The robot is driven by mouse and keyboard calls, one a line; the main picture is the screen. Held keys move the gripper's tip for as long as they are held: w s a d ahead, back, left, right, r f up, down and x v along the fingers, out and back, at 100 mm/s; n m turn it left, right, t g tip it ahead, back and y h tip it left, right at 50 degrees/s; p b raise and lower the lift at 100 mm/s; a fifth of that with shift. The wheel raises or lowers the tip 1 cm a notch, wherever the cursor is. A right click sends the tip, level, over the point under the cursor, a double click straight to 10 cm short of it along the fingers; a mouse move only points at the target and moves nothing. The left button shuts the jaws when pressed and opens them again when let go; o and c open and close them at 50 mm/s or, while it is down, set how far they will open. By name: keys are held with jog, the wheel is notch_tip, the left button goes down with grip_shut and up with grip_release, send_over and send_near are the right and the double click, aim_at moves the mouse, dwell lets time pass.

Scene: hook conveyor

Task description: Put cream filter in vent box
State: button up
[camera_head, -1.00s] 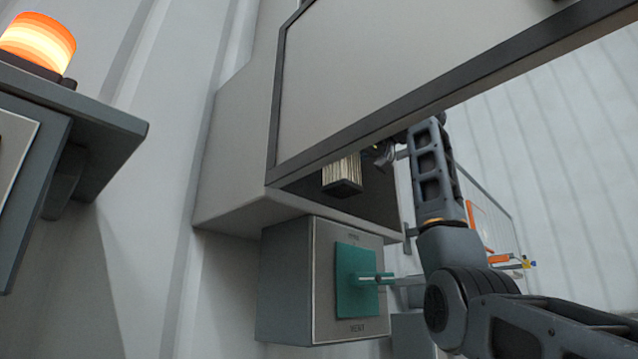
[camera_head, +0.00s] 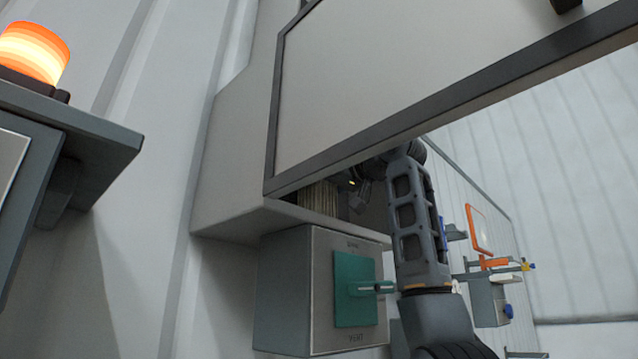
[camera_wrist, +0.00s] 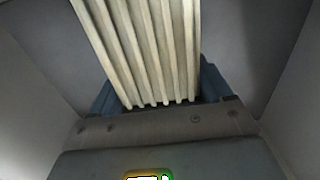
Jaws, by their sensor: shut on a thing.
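The cream pleated filter (camera_head: 318,198) is in the opening of the large grey box (camera_head: 228,185), which I take as the vent box. The box's open door panel (camera_head: 400,75) hides the filter's upper part in the head view. My gripper (camera_head: 356,188) is at the filter's right side, partly hidden by the door edge. In the wrist view my gripper (camera_wrist: 155,98) is shut on the filter (camera_wrist: 145,45), which stands out from the jaws between grey walls (camera_wrist: 275,50). I cannot tell whether the filter touches the inside of the box.
A smaller box (camera_head: 282,290) below has a green plate (camera_head: 354,305) with a handle, and "VENT" lettering. An orange lamp (camera_head: 35,50) sits on a grey cabinet (camera_head: 85,140) at left. Orange-framed equipment (camera_head: 480,230) stands farther back at right.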

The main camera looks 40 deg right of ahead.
jog(key=shift+f, duration=0.1)
jog(key=o, duration=1.1)
jog(key=shift+c, duration=0.2)
jog(key=shift+s, duration=0.15)
jog(key=s+b, duration=0.4)
jog(key=s, duration=0.7)
jog(key=shift+s+d, duration=0.2)
jog(key=shift+s, duration=0.2)
